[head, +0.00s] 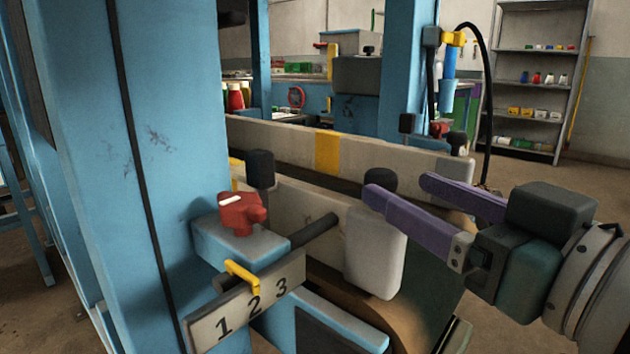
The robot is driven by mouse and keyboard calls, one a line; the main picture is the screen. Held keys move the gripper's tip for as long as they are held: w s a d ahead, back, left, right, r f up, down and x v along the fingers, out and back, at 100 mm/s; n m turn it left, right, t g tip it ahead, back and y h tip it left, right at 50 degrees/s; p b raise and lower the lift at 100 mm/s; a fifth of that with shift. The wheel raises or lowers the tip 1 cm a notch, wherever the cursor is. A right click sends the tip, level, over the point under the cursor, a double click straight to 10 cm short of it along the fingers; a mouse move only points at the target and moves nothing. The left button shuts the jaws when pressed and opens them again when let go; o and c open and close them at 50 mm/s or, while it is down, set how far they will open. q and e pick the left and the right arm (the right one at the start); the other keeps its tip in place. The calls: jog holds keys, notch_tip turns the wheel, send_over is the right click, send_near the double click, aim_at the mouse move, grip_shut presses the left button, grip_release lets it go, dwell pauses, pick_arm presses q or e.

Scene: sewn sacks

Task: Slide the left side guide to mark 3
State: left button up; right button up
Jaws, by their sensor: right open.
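A plate marked 1, 2, 3 (239,312) is on the near side of the blue machine. A yellow pointer (242,275) stands above it, its tip just over the 2. A red clamp piece with a white stripe (240,214) sits on a blue block behind the plate. A dark rod (318,229) runs from there to a pale grey block (375,255) on a long pale guide board (305,214). My right gripper (402,188) is open, its purple fingers near the grey block's top and a black knob (380,181). Contact cannot be told. My left gripper is not in view.
A blue post (150,170) fills the left side close to the plate. A second pale board with a yellow band (327,152) lies behind, with black knobs near it. A black hose (487,100) hangs at right. Shelves (535,80) stand far back, with open floor before them.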

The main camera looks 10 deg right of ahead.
aim_at(372, 172)
jog(key=b+x, duration=0.1)
jog(key=x, duration=0.7)
jog(key=shift+w+b, duration=0.15)
jog(key=shift+b, duration=0.2)
jog(key=shift+c, duration=0.3)
grip_shut()
dwell(0.6)
